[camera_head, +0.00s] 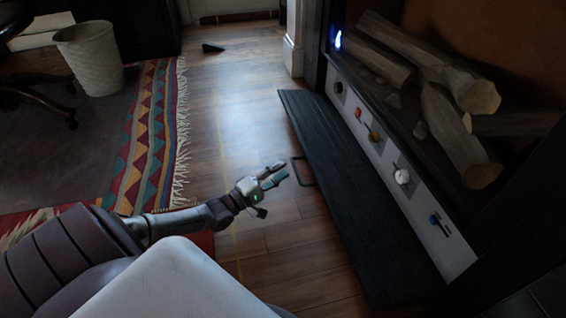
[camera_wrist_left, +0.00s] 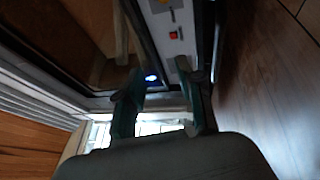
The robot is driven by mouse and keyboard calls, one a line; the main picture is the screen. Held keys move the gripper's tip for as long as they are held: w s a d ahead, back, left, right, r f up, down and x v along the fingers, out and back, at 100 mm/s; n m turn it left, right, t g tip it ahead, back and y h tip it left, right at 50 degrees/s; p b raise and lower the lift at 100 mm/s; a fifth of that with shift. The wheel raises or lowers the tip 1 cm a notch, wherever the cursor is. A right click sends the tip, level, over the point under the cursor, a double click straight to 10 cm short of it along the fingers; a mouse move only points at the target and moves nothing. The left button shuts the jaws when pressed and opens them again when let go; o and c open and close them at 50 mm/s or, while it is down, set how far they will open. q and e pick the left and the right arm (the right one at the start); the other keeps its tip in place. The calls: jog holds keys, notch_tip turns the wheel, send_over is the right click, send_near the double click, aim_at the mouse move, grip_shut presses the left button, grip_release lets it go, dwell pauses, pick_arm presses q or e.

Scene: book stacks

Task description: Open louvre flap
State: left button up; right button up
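The louvre flap (camera_head: 350,190) is a long dark slatted panel at the foot of the fireplace. It is lowered outward, and the white control panel (camera_head: 400,176) behind it is exposed. A thin dark handle (camera_head: 303,171) stands out from the flap's outer edge. My left gripper (camera_head: 279,175) is just left of the handle, its fingers pointing toward it; I cannot tell whether they touch. In the left wrist view my left gripper (camera_wrist_left: 164,98) has its two fingers apart with nothing between them, and the control panel (camera_wrist_left: 178,50) shows beyond. My right gripper is not in view.
Logs (camera_head: 450,110) and a small blue flame (camera_head: 338,40) are in the fireplace above the panel. A striped, fringed rug (camera_head: 150,130) lies on the left, with a white wastebasket (camera_head: 90,57) behind. The wooden floor (camera_head: 225,110) between rug and fireplace is mostly clear.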

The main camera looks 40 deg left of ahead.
pick_arm(q)
jog(key=shift+s+a+f, duration=0.2)
jog(key=shift+s+f, duration=0.7)
jog(key=shift+s, duration=0.35)
jog(key=shift+s+a+f, duration=0.2)
jog(key=shift+s+f, duration=0.7)
jog(key=shift+s, duration=0.3)
